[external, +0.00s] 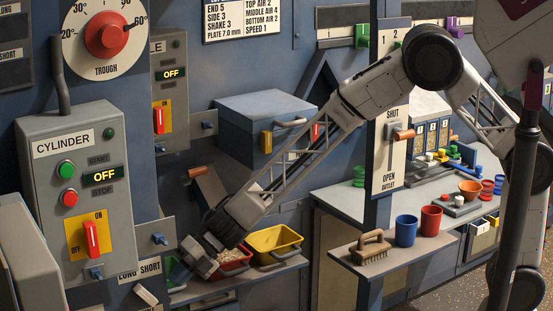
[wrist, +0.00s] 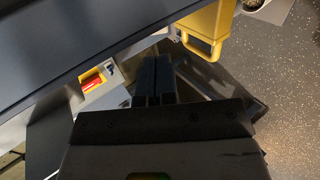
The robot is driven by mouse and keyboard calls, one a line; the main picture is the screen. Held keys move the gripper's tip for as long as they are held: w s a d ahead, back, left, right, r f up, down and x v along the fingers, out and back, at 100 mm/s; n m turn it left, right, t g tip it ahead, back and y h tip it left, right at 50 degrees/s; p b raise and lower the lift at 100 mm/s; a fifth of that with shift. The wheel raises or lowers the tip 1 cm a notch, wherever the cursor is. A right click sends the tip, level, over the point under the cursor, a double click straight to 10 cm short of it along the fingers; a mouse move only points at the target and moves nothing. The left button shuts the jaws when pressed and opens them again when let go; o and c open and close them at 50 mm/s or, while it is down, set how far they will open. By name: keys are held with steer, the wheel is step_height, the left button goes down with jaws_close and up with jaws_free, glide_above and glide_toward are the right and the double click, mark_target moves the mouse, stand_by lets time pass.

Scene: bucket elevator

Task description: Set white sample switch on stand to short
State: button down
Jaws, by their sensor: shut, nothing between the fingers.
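The LONG SHORT label (external: 139,270) is at the lower left of the external view, below the cylinder box. A small white piece (external: 146,294), which looks like the sample switch, sticks out just below the label and is tilted. Its exact setting is hard to tell. My gripper (external: 178,274) reaches down to the right of the label and white piece, apart from them in the picture. In the wrist view my gripper (wrist: 153,82) has its two dark fingers together, with nothing between them. I cannot make out the white switch there.
A red tray (external: 232,270) with pale contents and a yellow tray (external: 272,243) sit on a shelf right of my gripper. The cylinder box (external: 80,190), with a red lever on a yellow plate, stands at left. A dark slanted edge (wrist: 90,45) crosses the wrist view.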

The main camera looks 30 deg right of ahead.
mark_target(154, 306)
steer(key=shift+x, duration=2.85)
steer(key=shift+f+y, duration=0.25)
steer(key=shift+y, duration=1.25)
steer(key=shift+f, duration=0.3)
steer(key=y, duration=0.1)
steer(key=f+y, duration=0.1)
steer(key=y, duration=0.1)
steer(key=f+y, duration=0.1)
steer(key=shift+a+y, duration=0.4)
steer(key=shift+a+f+y, duration=0.2)
steer(key=shift+a+y, duration=0.1)
steer(key=shift+y, duration=0.7)
steer(key=shift+a+f+y, duration=0.15)
steer(key=shift+a+y, duration=0.1)
steer(key=shift+y, duration=0.75)
steer(key=shift+a, duration=0.1)
steer(key=shift+a+f, duration=0.15)
steer(key=shift+a, duration=0.25)
steer(key=a+f+v, duration=0.1)
steer(key=f+v, duration=0.1)
steer(key=v, duration=1.2)
steer(key=shift+f, duration=0.3)
